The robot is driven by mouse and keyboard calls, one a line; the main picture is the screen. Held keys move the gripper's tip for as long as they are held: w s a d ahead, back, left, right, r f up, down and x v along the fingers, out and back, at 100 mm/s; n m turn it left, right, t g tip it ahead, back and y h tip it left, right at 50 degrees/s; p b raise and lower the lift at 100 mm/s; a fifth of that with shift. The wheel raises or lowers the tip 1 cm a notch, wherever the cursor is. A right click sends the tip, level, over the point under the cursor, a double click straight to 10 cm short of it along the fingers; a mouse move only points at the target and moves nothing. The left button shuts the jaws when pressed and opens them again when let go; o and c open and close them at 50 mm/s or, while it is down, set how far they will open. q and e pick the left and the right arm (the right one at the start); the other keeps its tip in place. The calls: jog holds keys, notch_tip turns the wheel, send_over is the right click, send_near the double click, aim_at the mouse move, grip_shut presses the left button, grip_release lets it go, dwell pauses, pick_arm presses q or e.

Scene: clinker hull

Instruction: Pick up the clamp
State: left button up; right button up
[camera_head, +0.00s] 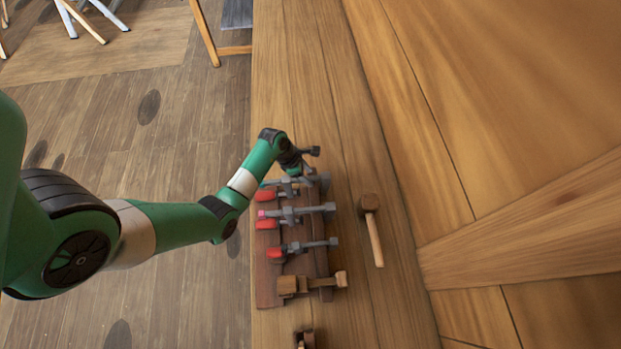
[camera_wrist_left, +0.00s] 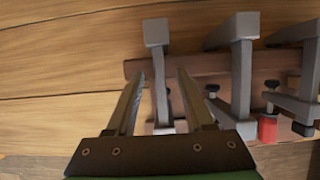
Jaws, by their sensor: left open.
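Several grey metal clamps, some with red handles, lie side by side across a dark wooden rack (camera_head: 268,285). In the head view, my left gripper (camera_head: 304,168) is at the far end of this row, and my arm partly hides the clamp there. In the left wrist view, my open left gripper (camera_wrist_left: 161,75) has one finger on each side of the grey bar of a clamp (camera_wrist_left: 157,40). I cannot tell whether the fingers touch it. A second clamp (camera_wrist_left: 241,70) stands just right of the fingers. My right gripper is not in view.
A wooden mallet (camera_head: 374,232) lies right of the rack on the plank bench. A wooden clamp-like tool (camera_head: 312,284) lies at the rack's near end. Another clamp (camera_wrist_left: 306,75) is at the wrist view's right edge. Bare planks (camera_head: 300,80) lie beyond the row.

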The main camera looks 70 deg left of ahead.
pick_arm(q)
jog(key=shift+f, duration=0.2)
dwell(0.5)
grip_shut()
dwell(1.3)
